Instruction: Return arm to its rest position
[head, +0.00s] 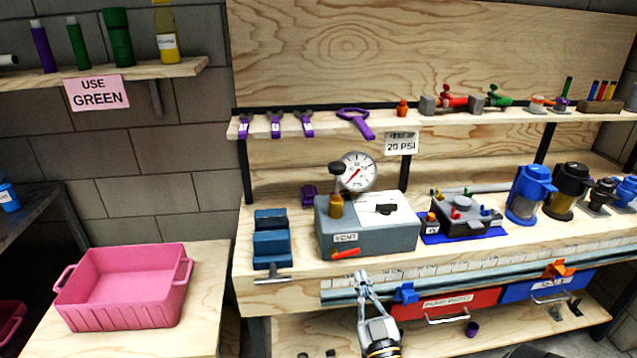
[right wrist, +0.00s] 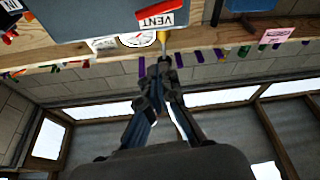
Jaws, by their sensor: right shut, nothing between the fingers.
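My right gripper (head: 363,276) is in front of the workbench edge in the head view, below the grey tester box (head: 345,242). Its fingers are together with nothing between them. I cannot tell from that view whether the tips touch anything. My left gripper is not in view.
The tester box carries a pressure gauge (head: 358,172). A blue vise (head: 272,243) stands left of it. A red drawer (head: 460,304) and a blue drawer (head: 545,286) sit under the bench edge. A pink bin (head: 125,285) stands on the left table.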

